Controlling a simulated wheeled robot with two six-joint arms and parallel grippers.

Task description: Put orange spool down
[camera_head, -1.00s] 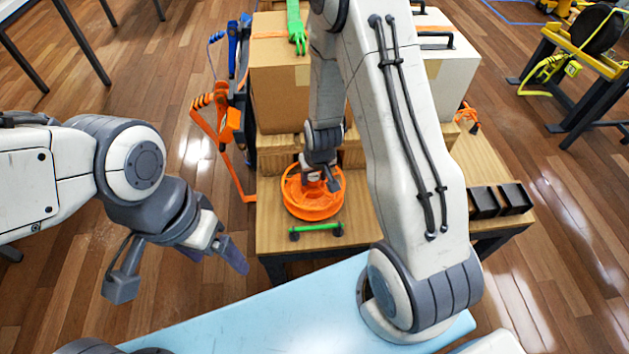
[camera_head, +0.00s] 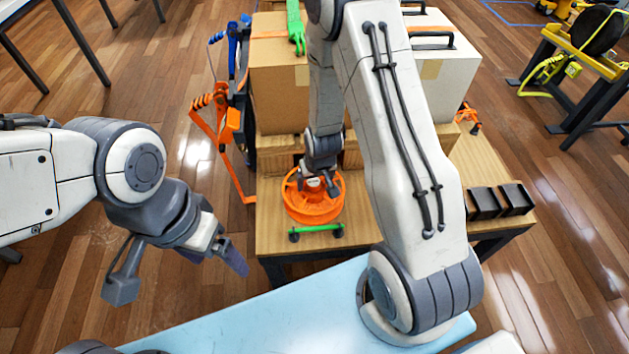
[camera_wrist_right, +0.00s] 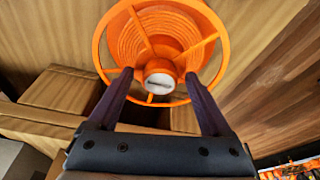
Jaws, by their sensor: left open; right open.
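The orange spool (camera_head: 313,206) lies flat on the wooden table, in front of the boxes. It also fills the upper part of the right wrist view (camera_wrist_right: 162,45), with its hub facing the camera. My right gripper (camera_head: 318,186) is above the spool, pointing down at its hub. In the right wrist view its two dark fingers (camera_wrist_right: 160,88) are apart, one on each side of the hub, with a gap on both sides. My left gripper (camera_head: 222,256) is open and empty, left of the table's front corner.
A cardboard box (camera_head: 279,85) and a white box (camera_head: 446,75) stand behind the spool. A green bar (camera_head: 316,229) lies just in front of it. Orange and blue straps (camera_head: 228,120) hang at the table's left. Black blocks (camera_head: 500,201) sit at the right edge.

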